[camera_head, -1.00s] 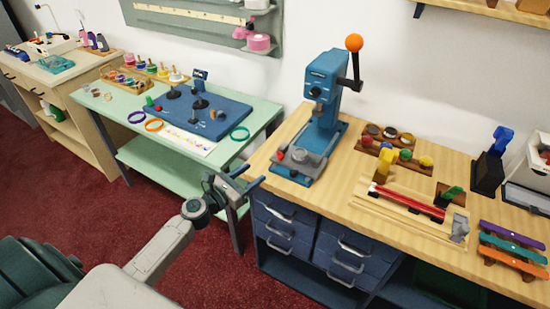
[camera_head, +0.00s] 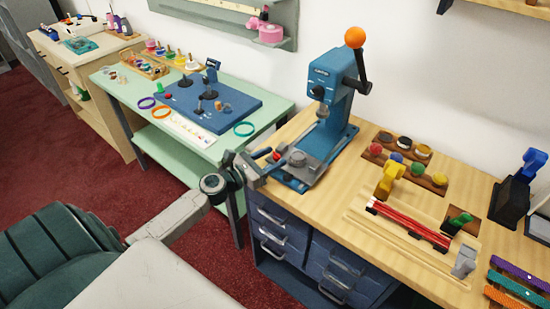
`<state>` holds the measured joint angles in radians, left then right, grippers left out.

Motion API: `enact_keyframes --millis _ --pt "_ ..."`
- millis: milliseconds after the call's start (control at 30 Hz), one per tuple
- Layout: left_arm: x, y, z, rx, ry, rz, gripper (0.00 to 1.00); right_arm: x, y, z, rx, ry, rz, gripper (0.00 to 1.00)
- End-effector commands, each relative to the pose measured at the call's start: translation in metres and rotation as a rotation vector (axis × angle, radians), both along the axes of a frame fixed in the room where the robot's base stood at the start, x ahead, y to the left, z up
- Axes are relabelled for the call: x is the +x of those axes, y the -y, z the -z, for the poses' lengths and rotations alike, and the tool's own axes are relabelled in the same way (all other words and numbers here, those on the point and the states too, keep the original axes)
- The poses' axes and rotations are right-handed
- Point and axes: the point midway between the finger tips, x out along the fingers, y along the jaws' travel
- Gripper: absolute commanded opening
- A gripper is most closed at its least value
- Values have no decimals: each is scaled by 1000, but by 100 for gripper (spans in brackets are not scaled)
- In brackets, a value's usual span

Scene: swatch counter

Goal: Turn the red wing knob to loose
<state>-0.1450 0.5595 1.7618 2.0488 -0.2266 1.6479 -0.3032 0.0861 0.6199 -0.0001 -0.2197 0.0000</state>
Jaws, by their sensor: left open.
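The small red knob (camera_head: 277,155) sits at the front left of the base of the blue lever press (camera_head: 325,150), beside a round grey plate (camera_head: 297,158). At this size I cannot make out its wing shape or which way it is turned. My left gripper (camera_head: 271,162) is open at the front left corner of the press, with its blue-tipped fingers pointing at the knob. The fingertips are very close to the knob; I cannot tell whether they touch it. My right gripper is not in view.
The press stands on a wooden counter (camera_head: 345,195) above blue drawers, its orange-balled lever (camera_head: 355,38) raised. To its right are a wooden fixture with red rods (camera_head: 410,222) and a rack of colored pieces (camera_head: 403,157). A green table (camera_head: 108,82) stands left.

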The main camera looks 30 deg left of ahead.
Motion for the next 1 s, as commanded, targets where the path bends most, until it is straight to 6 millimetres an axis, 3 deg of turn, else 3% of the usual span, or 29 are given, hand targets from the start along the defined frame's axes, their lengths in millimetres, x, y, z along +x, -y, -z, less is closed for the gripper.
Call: enact_keyframes --millis 133,333,367,467,800,1000 --pt "0 0 0 0 0 0 49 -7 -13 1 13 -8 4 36" --pt "0 0 0 0 0 0 10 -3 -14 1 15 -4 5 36" --pt "0 0 0 0 0 0 8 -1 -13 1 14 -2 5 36" --pt "0 1 -1 -1 0 -6 8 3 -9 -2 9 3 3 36" --pt "-1 6 -3 -4 -1 -205 8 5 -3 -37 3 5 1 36" --pt "-2 7 0 0 -1 -263 8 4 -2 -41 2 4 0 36"
